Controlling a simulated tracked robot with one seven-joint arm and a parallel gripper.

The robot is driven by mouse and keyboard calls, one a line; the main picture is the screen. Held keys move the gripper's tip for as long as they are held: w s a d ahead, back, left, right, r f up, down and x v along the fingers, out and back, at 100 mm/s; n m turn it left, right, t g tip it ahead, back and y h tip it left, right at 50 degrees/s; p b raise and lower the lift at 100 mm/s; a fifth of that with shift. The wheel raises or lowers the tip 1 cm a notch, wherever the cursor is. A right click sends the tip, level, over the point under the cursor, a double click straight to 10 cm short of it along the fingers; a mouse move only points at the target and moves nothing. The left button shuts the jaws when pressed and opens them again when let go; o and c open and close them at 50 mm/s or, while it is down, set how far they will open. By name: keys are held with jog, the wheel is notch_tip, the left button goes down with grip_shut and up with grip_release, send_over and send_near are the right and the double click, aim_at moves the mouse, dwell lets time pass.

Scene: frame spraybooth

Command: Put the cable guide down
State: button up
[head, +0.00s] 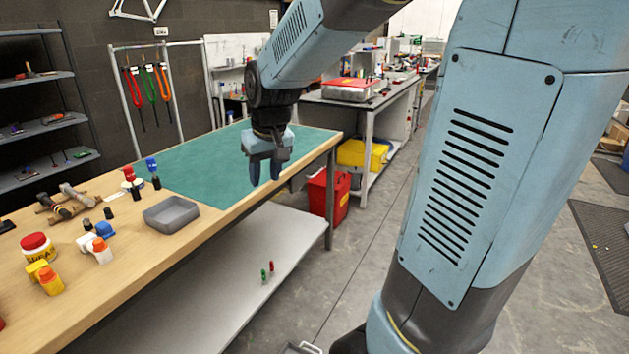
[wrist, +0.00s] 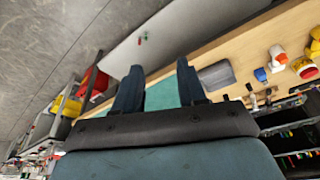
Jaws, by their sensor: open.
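My gripper (head: 265,180) is above the front right edge of the workbench (head: 236,204), by the green mat (head: 200,165). Its two fingers point down and stand apart. In the wrist view my gripper (wrist: 159,70) is open, with nothing held between the fingers; part of the green mat (wrist: 162,95) shows in the gap. I cannot pick out a cable guide with certainty in either view.
A shallow grey tray (head: 171,226), hammers (head: 75,194) and several bottles and jars (head: 38,248) stand on the bench's left part. The mat looks clear. Small red and green items (head: 267,272) are on the lower shelf. A red bin (head: 328,198) stands beyond the bench.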

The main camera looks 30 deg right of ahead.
jog(key=s+d+r+t, duration=0.1)
jog(key=s+r, duration=0.1)
jog(key=s, duration=0.7)
jog(key=s+d+r+m+t, duration=0.1)
jog(key=s+r, duration=0.2)
jog(key=s, duration=0.6)
jog(key=shift+d+r, duration=0.25)
jog(key=shift+d, duration=0.15)
jog(key=shift+o, duration=0.2)
